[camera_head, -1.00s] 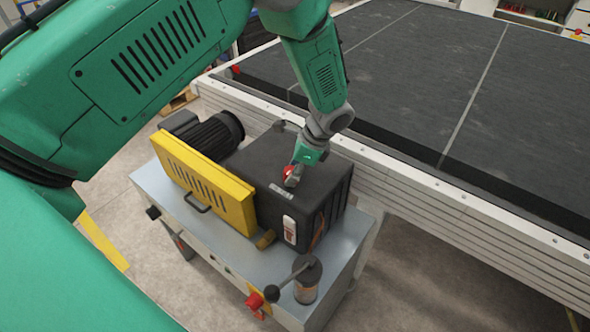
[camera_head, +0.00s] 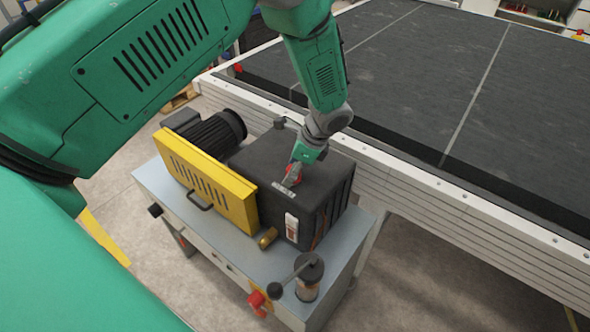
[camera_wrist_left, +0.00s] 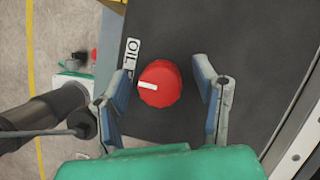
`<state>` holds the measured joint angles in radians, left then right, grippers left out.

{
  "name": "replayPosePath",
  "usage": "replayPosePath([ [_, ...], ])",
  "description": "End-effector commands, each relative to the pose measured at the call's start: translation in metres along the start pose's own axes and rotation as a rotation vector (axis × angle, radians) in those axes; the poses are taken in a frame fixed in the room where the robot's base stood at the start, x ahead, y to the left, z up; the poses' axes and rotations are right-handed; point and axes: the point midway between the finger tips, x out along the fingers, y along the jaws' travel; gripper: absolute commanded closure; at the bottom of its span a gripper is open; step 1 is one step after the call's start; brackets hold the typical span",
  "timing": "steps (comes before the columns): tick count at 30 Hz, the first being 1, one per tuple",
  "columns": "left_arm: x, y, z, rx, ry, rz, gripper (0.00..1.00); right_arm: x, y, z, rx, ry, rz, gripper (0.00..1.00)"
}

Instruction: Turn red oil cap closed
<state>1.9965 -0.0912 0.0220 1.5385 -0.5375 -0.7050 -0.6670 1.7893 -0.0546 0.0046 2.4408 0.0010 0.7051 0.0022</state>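The red oil cap (camera_wrist_left: 160,84) sits on top of the dark pump housing (camera_head: 325,181), beside a white OIL label (camera_wrist_left: 129,62). A white mark on the cap points to the left in the left wrist view. My left gripper (camera_wrist_left: 161,92) is open, with one finger on each side of the cap and a visible gap to each finger. In the head view the left gripper (camera_head: 291,178) is at the cap, which it partly hides. My right gripper is not in view.
A yellow guard (camera_head: 205,182) and a black motor (camera_head: 215,133) stand left of the housing. A wide dark conveyor bed (camera_head: 430,90) lies behind.

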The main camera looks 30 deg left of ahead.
Motion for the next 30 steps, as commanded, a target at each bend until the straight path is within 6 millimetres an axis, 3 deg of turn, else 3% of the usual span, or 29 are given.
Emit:
replayPosePath([
  [8,-0.009,0.0,-0.004,0.001,0.002,-0.002,0.46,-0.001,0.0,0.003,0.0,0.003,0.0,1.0],
  [21,-0.094,-0.001,-0.001,-0.001,0.003,-0.002,0.46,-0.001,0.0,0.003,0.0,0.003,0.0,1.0],
  [30,-0.118,-0.001,0.001,0.0,0.002,0.001,0.46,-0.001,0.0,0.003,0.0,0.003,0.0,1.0],
])
